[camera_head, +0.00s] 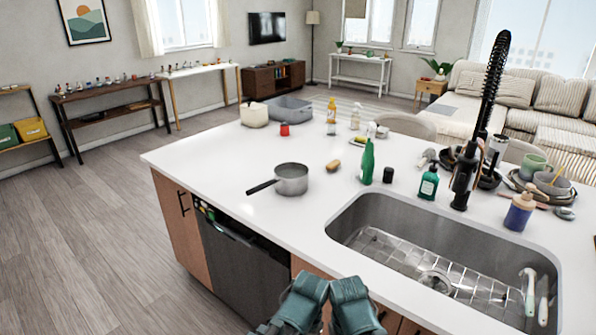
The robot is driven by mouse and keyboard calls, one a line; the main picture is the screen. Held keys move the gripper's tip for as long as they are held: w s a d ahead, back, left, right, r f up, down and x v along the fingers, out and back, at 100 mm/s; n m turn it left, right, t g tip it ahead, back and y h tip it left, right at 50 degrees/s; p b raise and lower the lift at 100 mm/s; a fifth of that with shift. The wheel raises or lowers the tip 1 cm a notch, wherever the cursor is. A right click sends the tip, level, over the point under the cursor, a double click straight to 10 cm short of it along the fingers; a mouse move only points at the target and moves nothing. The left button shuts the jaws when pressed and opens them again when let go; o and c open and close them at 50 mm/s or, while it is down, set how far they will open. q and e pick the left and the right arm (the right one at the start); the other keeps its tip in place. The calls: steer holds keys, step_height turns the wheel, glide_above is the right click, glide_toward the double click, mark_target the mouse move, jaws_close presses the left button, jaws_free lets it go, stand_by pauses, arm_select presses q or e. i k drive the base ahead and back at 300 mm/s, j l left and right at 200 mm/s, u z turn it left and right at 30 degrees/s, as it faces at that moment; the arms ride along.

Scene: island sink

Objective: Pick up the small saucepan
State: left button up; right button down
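The small saucepan (291,180) is grey metal and stands upright on the white island counter, left of the sink. Its dark handle (262,187) points to the left and toward the counter's near edge. My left gripper (306,292) and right gripper (349,292) show as dark teal shapes side by side at the bottom middle, in front of the island. Both are well apart from the saucepan. Their fingers cannot be made out, so I cannot tell whether they are open or shut.
The counter (225,165) is clear around the saucepan. A sponge-like tan item (333,165) and a green bottle (367,162) stand to its right, and a red cup (284,129) behind. The sink (400,270) with a wire rack is at right. A dishwasher (240,265) is below.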

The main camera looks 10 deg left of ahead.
mark_target(278, 185)
steer(key=i+j, duration=0.15)
steer(key=j, duration=0.25)
steer(key=i+j, duration=0.15)
steer(key=j, duration=0.2)
steer(key=i+j+u, duration=0.1)
steer(key=j, duration=0.3)
steer(key=i, duration=0.05)
